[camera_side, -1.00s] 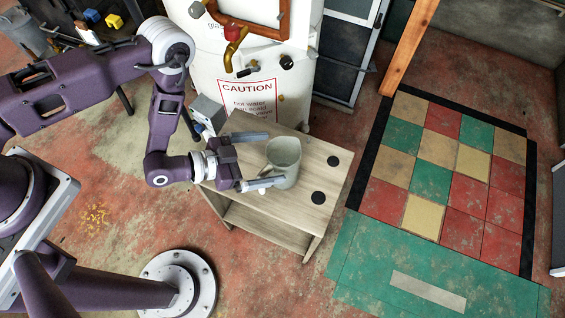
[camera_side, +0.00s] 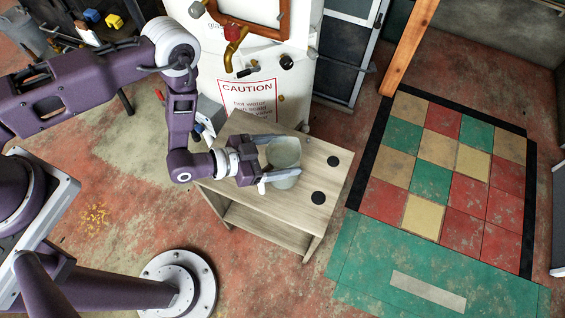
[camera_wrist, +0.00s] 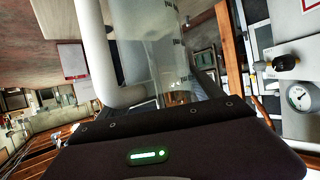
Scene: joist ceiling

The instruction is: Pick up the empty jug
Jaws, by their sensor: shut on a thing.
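The jug (camera_side: 284,152) is a pale grey-green, open-topped vessel over the small wooden table, in the middle of the side view. My gripper (camera_side: 283,158) is shut on it from the left, with one finger on its far side and one on its near side. The near finger covers part of the jug's lower body. I cannot tell whether its base touches the tabletop. In the wrist view the jug (camera_wrist: 160,50) fills the upper middle, see-through, with small dark marks on its side.
The wooden table (camera_side: 300,215) has two black discs (camera_side: 318,197) on its right part. A white tank (camera_side: 245,75) with a caution sign, a red-handled tap and pipes stands close behind.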

